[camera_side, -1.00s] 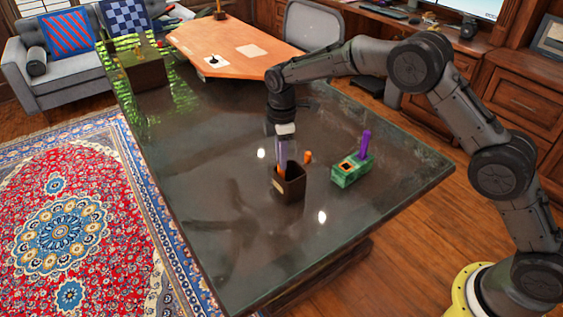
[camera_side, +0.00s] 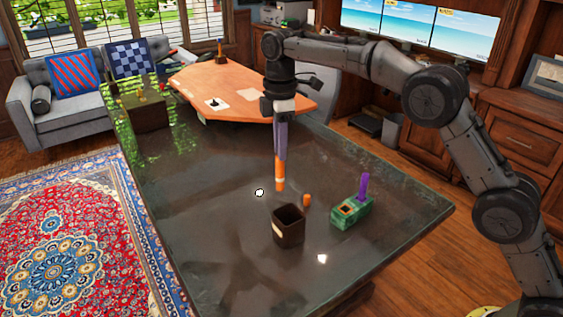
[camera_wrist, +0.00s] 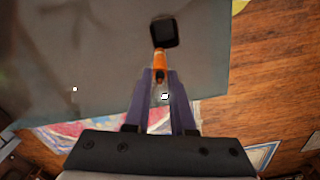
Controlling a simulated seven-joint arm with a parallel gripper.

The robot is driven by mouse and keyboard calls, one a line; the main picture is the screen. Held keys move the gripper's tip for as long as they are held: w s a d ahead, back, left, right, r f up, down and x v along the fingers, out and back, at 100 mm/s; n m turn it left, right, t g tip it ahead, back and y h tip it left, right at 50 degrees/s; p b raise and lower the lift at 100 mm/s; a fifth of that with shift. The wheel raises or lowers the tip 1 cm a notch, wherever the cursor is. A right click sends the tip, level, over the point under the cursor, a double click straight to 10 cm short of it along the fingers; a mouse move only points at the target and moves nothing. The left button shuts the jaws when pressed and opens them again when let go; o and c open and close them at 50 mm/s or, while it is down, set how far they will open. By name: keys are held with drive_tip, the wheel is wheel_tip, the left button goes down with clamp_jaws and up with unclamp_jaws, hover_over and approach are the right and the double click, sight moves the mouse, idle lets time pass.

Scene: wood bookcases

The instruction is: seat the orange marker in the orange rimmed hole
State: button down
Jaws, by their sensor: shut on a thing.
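My gripper (camera_side: 280,158) is shut on the orange marker (camera_side: 280,183) and holds it upright above the dark table. The marker's lower end hangs clear, above and behind the dark cup. In the wrist view the orange marker (camera_wrist: 160,60) shows between the purple fingers of my gripper (camera_wrist: 160,74), with the dark cup (camera_wrist: 164,30) past it. The green block (camera_side: 340,222) stands right of the cup and has an orange rimmed hole (camera_side: 346,210) on top, which looks empty. A purple marker (camera_side: 364,187) stands upright in the block's other end.
The dark open cup (camera_side: 288,229) stands on the table (camera_side: 200,225), left of the block. A small orange cylinder (camera_side: 306,200) stands between cup and block. A planter box (camera_side: 145,113) is at the table's far left end. The left and front tabletop is clear.

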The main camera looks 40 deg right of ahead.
drive_tip(key=shift+d+r, duration=0.15)
drive_tip(key=shift+r, duration=0.15)
drive_tip(key=s+d+f, duration=0.3)
drive_tip(key=d+f, duration=0.5)
drive_tip(key=d, duration=0.1)
drive_tip(key=s+d+f, duration=0.3)
drive_tip(key=d+f, duration=0.6)
drive_tip(key=shift+d, duration=0.15)
drive_tip(key=shift+f, duration=0.15)
drive_tip(key=c, duration=0.8)
unclamp_jaws()
drive_tip(key=shift+o, duration=0.2)
